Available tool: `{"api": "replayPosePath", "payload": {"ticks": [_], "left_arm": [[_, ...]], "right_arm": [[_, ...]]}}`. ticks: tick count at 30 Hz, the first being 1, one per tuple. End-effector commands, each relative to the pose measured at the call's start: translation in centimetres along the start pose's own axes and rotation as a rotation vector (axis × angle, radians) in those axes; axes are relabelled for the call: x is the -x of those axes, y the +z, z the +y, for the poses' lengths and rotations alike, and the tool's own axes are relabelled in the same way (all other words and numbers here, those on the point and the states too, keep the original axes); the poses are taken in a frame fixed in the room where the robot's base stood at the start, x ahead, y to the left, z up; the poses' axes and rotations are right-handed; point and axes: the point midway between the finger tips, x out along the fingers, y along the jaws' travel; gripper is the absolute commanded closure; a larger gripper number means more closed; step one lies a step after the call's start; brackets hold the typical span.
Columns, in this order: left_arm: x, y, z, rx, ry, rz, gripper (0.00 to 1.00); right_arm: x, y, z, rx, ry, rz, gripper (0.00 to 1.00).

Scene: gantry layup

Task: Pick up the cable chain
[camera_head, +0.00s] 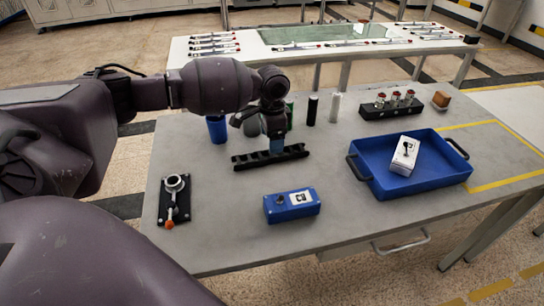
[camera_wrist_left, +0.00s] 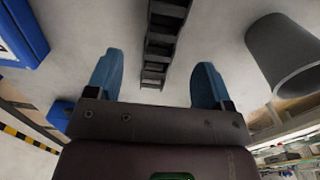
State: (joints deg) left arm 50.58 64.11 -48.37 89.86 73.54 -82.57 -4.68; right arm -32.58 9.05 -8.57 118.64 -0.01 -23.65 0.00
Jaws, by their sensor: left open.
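The cable chain (camera_head: 243,161) is a black, ladder-like strip lying on the grey table, running left to right. My left gripper (camera_head: 276,147) is over the middle of the chain, pointing down, and hides a small part of it. In the left wrist view the chain (camera_wrist_left: 165,35) runs between the two blue fingertips of the open left gripper (camera_wrist_left: 157,78), with a gap on each side. I cannot tell the exact height of the fingertips over the chain. My right gripper is not in view.
A blue box with a label (camera_head: 292,205) lies in front. A blue tray (camera_head: 440,182) holding a white box (camera_head: 405,154) is at right. A blue cup (camera_head: 217,130), black cylinder (camera_head: 312,110) and white cylinder (camera_head: 335,107) stand behind. A black plate with a lever (camera_head: 174,200) is at left.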

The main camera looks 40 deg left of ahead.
Motion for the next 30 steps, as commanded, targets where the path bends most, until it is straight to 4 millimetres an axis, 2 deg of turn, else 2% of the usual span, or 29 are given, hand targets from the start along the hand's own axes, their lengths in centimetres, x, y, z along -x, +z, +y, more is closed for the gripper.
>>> {"api": "replayPosePath", "payload": {"ticks": [1, 8, 17, 25, 30], "left_arm": [[-0.8, 0.0, 0.0, 0.000, 0.002, -0.002, 0.26], [-2.0, 0.1, -0.1, 0.000, 0.001, -0.002, 0.26], [-6.0, 0.3, -0.1, 0.001, 0.001, -0.004, 0.26], [-6.1, 0.3, -0.2, 0.000, -0.001, 0.001, 0.26], [-6.1, 0.3, -0.2, 0.000, -0.001, 0.001, 0.50]], "right_arm": [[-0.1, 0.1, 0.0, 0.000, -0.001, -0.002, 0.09], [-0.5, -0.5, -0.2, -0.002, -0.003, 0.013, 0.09], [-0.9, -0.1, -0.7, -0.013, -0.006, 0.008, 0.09], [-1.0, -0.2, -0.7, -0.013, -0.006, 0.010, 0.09], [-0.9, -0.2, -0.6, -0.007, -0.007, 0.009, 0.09]]}}
